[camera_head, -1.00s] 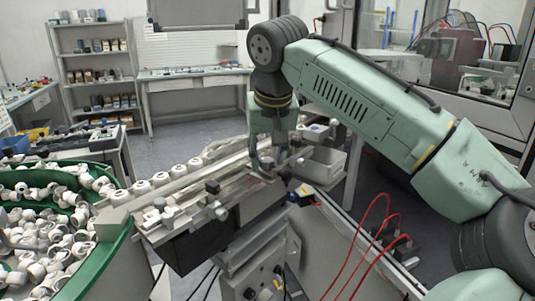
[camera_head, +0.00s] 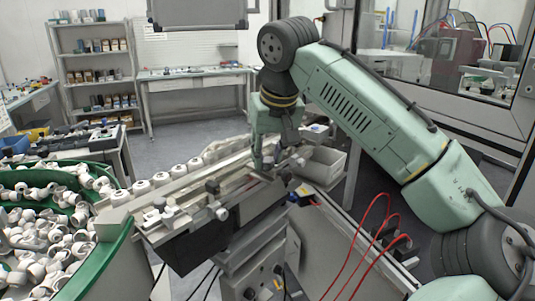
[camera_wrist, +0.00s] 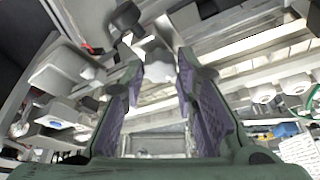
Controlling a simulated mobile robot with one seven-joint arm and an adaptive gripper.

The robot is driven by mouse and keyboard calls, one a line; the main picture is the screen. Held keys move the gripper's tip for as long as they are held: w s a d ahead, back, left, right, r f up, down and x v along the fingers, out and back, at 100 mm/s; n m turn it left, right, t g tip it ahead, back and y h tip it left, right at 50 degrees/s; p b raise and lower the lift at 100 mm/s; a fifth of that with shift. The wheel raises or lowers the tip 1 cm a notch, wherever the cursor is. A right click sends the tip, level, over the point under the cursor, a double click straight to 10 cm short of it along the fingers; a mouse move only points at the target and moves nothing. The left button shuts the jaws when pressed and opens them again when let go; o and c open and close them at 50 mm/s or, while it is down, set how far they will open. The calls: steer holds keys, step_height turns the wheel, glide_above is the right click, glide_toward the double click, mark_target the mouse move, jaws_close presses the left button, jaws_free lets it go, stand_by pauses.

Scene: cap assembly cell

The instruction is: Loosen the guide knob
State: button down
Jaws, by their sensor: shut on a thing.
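My gripper (camera_head: 264,163) is at the far right end of the conveyor guide rail (camera_head: 190,183), low over the track. In the wrist view my gripper (camera_wrist: 158,78) has its two purple-padded fingers around a pale grey guide knob (camera_wrist: 158,70), and it is shut on it. In the head view my fingers and nearby brackets hide most of this knob. Whether the knob is loose cannot be told.
A row of white caps (camera_head: 160,179) lies along the track. A green-rimmed bowl of caps (camera_head: 45,225) stands at the left. A grey bin (camera_head: 325,166) is just right of my gripper. Red hoses (camera_head: 372,220) curve at the lower right.

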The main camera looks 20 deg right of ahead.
steer(key=n+y, duration=0.1)
steer(key=n, duration=0.1)
steer(key=n+y, duration=0.1)
steer(key=n, duration=0.2)
steer(key=shift+d, duration=0.15)
steer(key=n+g, duration=0.1)
steer(key=n, duration=0.1)
steer(key=n+y, duration=0.1)
steer(key=n, duration=0.2)
steer(key=shift+w+d+g, duration=0.1)
steer(key=shift+g, duration=0.3)
steer(key=shift+n, duration=0.3)
steer(key=c, duration=1.3)
jaws_free()
steer(key=shift+r, duration=0.15)
steer(key=shift+y, duration=0.3)
steer(key=v, duration=1.1)
steer(key=shift+d+r, duration=0.1)
steer(key=shift+r, duration=0.3)
